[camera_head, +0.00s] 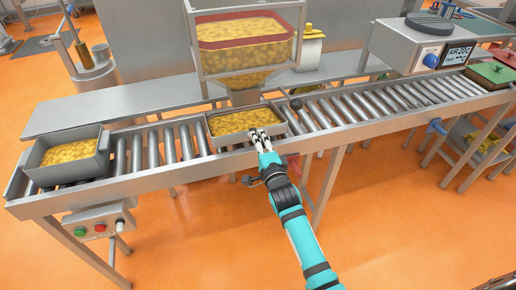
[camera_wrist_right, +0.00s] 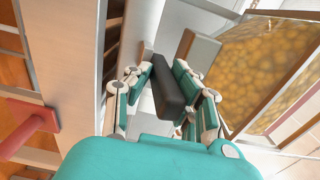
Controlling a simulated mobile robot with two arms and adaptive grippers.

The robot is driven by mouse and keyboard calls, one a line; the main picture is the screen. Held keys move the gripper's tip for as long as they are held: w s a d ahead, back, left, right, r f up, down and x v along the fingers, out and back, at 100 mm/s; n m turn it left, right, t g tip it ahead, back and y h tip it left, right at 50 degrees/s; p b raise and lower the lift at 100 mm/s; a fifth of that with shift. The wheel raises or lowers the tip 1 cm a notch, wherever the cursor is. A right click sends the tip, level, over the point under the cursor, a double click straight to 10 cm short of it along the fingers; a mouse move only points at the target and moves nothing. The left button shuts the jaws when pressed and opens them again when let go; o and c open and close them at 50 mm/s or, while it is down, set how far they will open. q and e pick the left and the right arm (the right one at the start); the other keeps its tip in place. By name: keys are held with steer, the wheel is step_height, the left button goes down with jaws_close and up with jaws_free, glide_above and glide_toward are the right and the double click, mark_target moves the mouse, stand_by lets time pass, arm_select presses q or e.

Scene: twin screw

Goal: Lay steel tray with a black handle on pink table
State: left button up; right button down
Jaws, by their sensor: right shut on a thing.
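A steel tray (camera_head: 234,143) filled with yellow pieces sits at the roller conveyor under the hopper in the head view. My right gripper (camera_head: 262,137) is at its front right side. In the right wrist view my right gripper (camera_wrist_right: 170,88) is shut on a black handle (camera_wrist_right: 172,93), with fingers on both sides of it. The yellow contents (camera_wrist_right: 265,65) show at the right of that view. I cannot tell whether the tray is lifted off the rollers. My left gripper is not in view. I cannot make out a pink table.
Another filled grey tray (camera_head: 70,175) stands on the conveyor's left end. A red-rimmed hopper (camera_head: 245,40) hangs over the middle. A weighing machine (camera_head: 425,45) stands at the back right, and red and green lids (camera_head: 492,72) lie at the far right. The rollers (camera_head: 380,105) right of the hopper are mostly clear.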

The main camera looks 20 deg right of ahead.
steer(key=shift+r, duration=0.2)
steer(key=s+p, duration=0.2)
steer(key=s, duration=0.3)
steer(key=shift+p, duration=0.4)
stand_by(0.3)
steer(key=shift+w, duration=0.1)
stand_by(0.4)
steer(key=shift+w+b, duration=0.9)
steer(key=shift+w, duration=1.6)
steer(key=shift+f, duration=0.2)
steer(key=shift+s+f+b, duration=0.1)
steer(key=shift+f+b, duration=1.25)
steer(key=shift+f, duration=0.55)
